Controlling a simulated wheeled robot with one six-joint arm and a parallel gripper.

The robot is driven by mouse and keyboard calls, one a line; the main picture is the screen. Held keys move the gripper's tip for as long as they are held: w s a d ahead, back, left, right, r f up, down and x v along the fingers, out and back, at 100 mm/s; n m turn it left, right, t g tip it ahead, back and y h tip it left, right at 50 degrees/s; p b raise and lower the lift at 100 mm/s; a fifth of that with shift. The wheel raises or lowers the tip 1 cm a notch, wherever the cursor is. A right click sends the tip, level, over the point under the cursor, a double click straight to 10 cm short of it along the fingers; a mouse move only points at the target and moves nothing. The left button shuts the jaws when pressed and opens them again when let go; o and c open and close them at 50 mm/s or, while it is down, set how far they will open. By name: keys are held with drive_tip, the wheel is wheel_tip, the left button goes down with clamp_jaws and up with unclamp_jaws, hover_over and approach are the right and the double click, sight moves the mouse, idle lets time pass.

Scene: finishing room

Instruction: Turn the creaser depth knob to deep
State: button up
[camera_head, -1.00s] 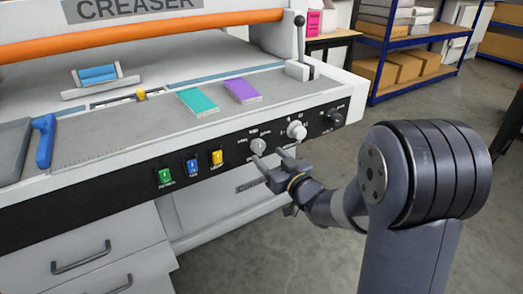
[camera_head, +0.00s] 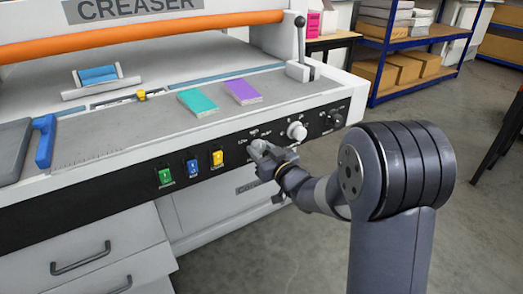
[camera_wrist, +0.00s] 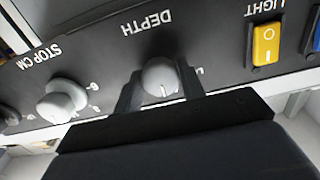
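The depth knob (camera_wrist: 160,78) is a round light grey knob on the creaser's black front panel, under the label DEPTH, which reads upside down in the wrist view. A white mark on the knob points toward the bottom of that view. My gripper (camera_wrist: 160,85) has one finger on each side of the knob, very close to it; I cannot tell whether the fingers press on it. In the head view the knob (camera_head: 258,147) is partly hidden by my gripper (camera_head: 269,153). The scale marks around the knob are mostly hidden.
The white stop knob (camera_head: 296,131) is just right of my gripper, with a black knob (camera_head: 336,119) farther right. Yellow (camera_head: 217,158), blue (camera_head: 192,166) and green (camera_head: 166,176) switches are to the left. The panel edge and drawers lie below; open floor is at right.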

drive_tip(key=c, duration=0.4)
drive_tip(key=shift+c, duration=0.2)
drive_tip(key=shift+m, duration=0.3)
drive_tip(key=m+p, duration=0.2)
drive_tip(key=m, duration=0.3)
drive_tip(key=m+p, duration=0.2)
drive_tip(key=m, duration=0.4)
drive_tip(key=shift+s+a, duration=0.1)
idle(0.4)
drive_tip(key=o, duration=1)
